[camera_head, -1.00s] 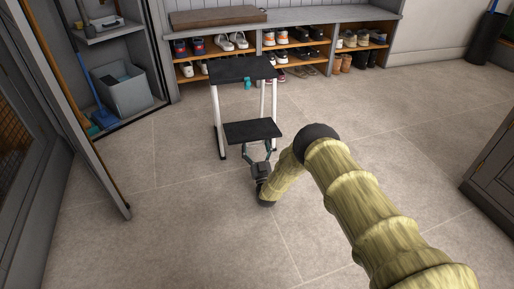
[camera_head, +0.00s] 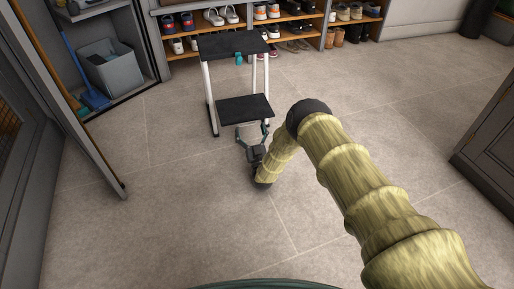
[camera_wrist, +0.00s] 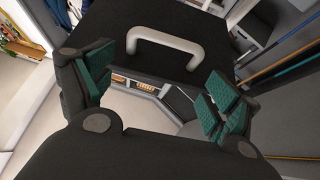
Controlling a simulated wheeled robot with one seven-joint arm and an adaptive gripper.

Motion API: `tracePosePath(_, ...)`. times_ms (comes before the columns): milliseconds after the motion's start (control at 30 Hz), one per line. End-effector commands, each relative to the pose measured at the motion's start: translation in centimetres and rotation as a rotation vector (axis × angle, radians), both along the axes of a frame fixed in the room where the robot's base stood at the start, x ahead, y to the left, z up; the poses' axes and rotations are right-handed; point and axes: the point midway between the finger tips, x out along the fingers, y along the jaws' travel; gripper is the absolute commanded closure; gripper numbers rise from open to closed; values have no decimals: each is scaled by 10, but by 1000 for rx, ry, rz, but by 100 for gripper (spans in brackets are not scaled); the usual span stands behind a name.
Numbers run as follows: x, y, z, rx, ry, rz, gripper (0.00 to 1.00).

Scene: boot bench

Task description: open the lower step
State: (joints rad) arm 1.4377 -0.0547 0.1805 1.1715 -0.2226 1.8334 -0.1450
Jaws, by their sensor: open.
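A step stool with white legs stands on the tiled floor in the head view, with a black top (camera_head: 233,43) and a black lower step (camera_head: 245,109) below it. My gripper (camera_head: 252,132) is open at the near edge of the lower step. In the wrist view a black panel (camera_wrist: 190,65) carries a pale bar handle (camera_wrist: 166,42). The handle lies beyond and between the spread teal-padded fingers of my gripper (camera_wrist: 160,82), and they do not close on it. I cannot tell whether a finger touches the panel.
A shoe rack (camera_head: 292,38) stands behind the stool. An open door panel (camera_head: 75,125) is at left, near a grey bin (camera_head: 111,70) and a blue broom (camera_head: 94,99). A dark cabinet (camera_head: 490,130) is at right. The floor around the stool is clear.

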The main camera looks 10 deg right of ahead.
Motion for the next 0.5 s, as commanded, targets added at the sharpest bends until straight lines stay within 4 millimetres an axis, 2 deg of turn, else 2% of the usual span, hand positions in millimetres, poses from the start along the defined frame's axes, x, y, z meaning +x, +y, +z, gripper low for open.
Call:
tracePosePath(67,-14,-2,-10,0,4,1,11)
tracePosePath(400,-75,-12,-9,-1,2,1,11)
tracePosePath(500,-79,-16,-13,1,9,-3,11)
